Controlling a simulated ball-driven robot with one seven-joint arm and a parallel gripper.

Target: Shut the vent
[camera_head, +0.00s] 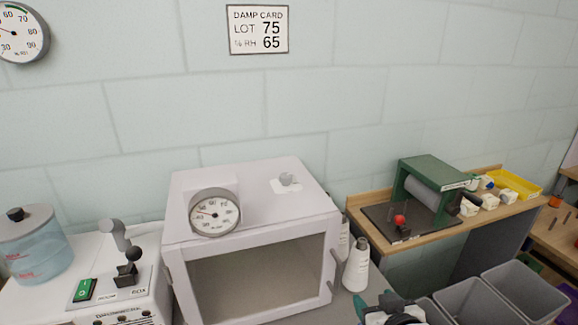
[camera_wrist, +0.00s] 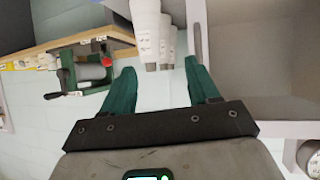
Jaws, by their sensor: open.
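The white box (camera_head: 180,195) stands against the wall with its dark front opening facing me. A round dial gauge (camera_head: 214,212) is on the box's top front edge. In the wrist view, my gripper (camera_wrist: 160,75) has its two green fingers apart with nothing between them. The box (camera_wrist: 262,50) fills the right side there. The knob is not visible in that view.
White cones (camera_head: 356,265) stand just right of the box. A green roller machine (camera_head: 425,190) with a red-knobbed crank is on a wooden shelf (camera_head: 380,240). Grey bins (camera_head: 520,290) are at lower right. A control unit with a lever (camera_head: 122,255) and a water tank (camera_head: 35,250) are at left.

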